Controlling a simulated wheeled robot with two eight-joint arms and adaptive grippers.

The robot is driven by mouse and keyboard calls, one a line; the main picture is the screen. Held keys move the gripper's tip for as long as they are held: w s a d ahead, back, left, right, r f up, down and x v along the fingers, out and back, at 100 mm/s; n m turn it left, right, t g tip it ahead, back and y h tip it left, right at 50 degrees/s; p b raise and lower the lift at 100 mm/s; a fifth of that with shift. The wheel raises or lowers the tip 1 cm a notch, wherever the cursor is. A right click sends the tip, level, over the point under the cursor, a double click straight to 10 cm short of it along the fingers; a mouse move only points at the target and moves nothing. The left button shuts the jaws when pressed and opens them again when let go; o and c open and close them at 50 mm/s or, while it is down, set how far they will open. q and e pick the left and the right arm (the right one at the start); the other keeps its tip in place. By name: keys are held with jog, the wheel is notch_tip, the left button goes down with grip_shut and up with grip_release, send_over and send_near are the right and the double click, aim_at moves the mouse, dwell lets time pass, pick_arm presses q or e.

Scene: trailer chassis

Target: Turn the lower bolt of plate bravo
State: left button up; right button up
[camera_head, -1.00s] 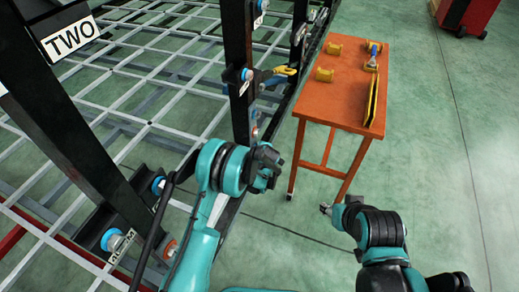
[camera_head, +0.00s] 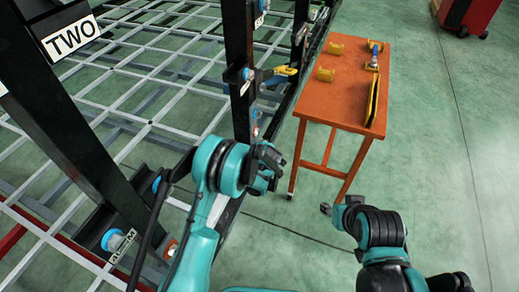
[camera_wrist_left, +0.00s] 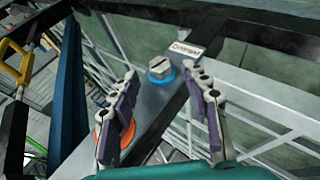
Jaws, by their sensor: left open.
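In the left wrist view a grey plate (camera_wrist_left: 150,108) has a bolt with a blue ring (camera_wrist_left: 161,69) and a slotted head. A bolt with an orange ring (camera_wrist_left: 103,140) sits lower on it, partly behind a finger. The plate's label (camera_wrist_left: 187,49) is too blurred to read surely, so I cannot tell whether it is bravo. My left gripper (camera_wrist_left: 165,80) is open, its fingers either side of the blue-ringed bolt in the picture; contact cannot be told. In the head view my left gripper (camera_head: 268,167) is beside the dark frame. My right gripper (camera_head: 326,209) is away from the frame; its jaws are too small to judge.
An orange table (camera_head: 345,100) with yellow parts stands right of the frame. Another plate (camera_head: 118,243) with blue- and orange-ringed bolts is at lower left, near the post marked TWO (camera_head: 70,39). A yellow-handled tool (camera_head: 285,71) is on the frame.

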pick_arm(q)
jog(key=v, duration=0.9)
